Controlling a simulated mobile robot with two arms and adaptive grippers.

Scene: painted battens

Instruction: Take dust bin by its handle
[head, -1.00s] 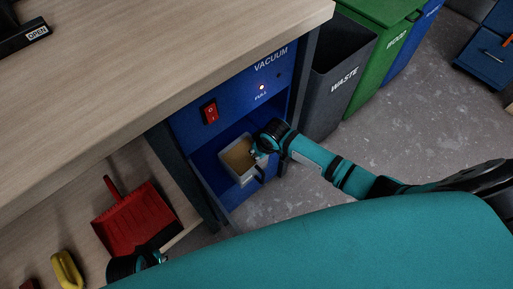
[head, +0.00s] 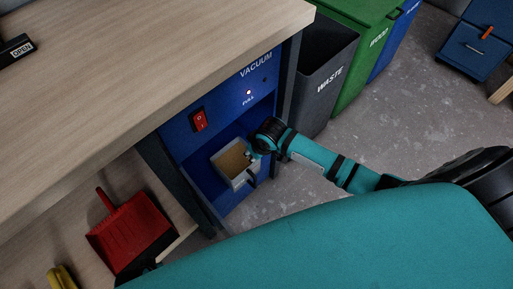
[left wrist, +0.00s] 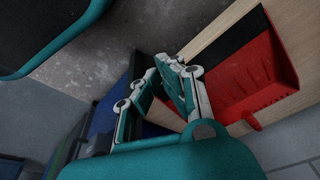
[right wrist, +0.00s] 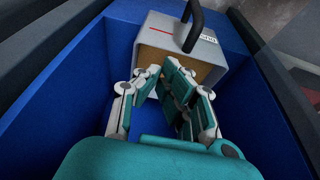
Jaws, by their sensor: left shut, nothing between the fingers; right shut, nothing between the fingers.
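The dust bin (head: 239,181) is a small white box with brown dust showing in it. It sits in the blue compartment under the vacuum panel. In the right wrist view the bin (right wrist: 164,37) shows a red stripe and a label, with its black handle (right wrist: 194,24) sticking up at the top. My right gripper (right wrist: 172,76) is shut and empty in front of the bin, apart from the handle; whether it touches the box I cannot tell. In the head view my right gripper (head: 254,152) is at the bin's right side. My left gripper (left wrist: 166,68) is shut and empty near the red dustpan.
Blue compartment walls (right wrist: 70,82) close in around my right gripper. The wooden bench top (head: 130,70) overhangs at left. The red dustpan (head: 128,232) lies on the lower shelf. A grey waste bin (head: 317,85) stands right of the cabinet.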

